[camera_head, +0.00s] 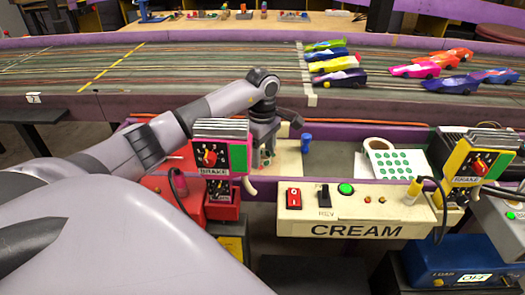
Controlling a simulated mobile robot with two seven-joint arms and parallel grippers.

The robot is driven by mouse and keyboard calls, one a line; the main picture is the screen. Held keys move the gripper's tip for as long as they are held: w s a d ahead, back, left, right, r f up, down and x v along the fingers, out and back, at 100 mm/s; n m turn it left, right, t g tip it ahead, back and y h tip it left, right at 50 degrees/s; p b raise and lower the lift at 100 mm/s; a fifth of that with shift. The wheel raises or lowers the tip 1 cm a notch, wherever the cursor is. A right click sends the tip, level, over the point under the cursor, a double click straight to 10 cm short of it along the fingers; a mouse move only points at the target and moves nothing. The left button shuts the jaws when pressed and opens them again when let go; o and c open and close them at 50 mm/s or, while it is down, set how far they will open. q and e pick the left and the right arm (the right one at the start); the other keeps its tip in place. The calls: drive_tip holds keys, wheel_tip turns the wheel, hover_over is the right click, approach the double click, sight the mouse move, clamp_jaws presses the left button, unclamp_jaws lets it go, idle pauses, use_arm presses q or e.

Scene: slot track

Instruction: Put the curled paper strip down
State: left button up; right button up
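A white paper strip with green dots (397,163), one end curled into a roll, lies on the shelf below the track, right of centre. Nothing grips it there. My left gripper (264,150) points down over the shelf, left of the strip and well apart from it. Its fingertips are largely hidden behind the brake controller, so I cannot see whether it is open or shut or holds anything. My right gripper is not in view.
A brake controller (222,158) stands in front of my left gripper; another brake controller (468,165) is at right. The cream control box (350,212) is in front. A blue cylinder (306,142) stands on the shelf. Several toy cars (335,66) sit on the slot track (200,68) behind.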

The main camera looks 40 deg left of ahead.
sight(263, 154)
use_arm(q)
wheel_tip(263, 154, up, 12)
drive_tip(key=p, duration=0.2)
drive_tip(key=shift+r, duration=0.2)
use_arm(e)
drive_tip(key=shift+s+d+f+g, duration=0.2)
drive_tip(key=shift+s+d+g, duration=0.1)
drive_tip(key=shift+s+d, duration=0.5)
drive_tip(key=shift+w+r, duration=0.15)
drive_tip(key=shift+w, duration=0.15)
use_arm(q)
drive_tip(key=shift+d, duration=0.15)
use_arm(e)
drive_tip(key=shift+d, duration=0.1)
